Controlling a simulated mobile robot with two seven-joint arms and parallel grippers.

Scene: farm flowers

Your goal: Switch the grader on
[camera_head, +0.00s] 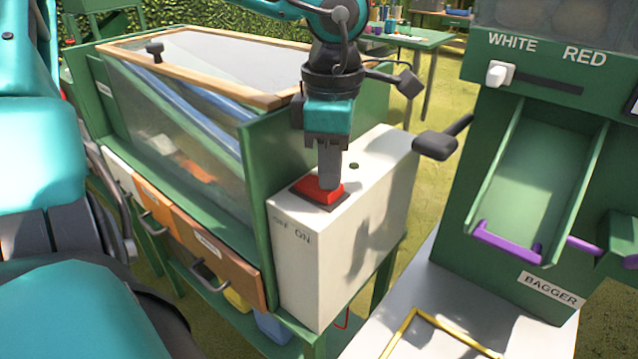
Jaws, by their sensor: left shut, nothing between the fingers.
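The grader (252,145) is a green-framed machine with a glass-sided, wood-edged top and drawers, left of centre. A pale control box (345,255) stands at its right end. My right gripper is out of view.
A green bagger (462,235) with WHITE and RED labels, a slider (500,74) and a chute stands at the right. A dark knobbed lever (436,146) sticks out near the box. A yellow frame (440,325) lies on the pale surface in front.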

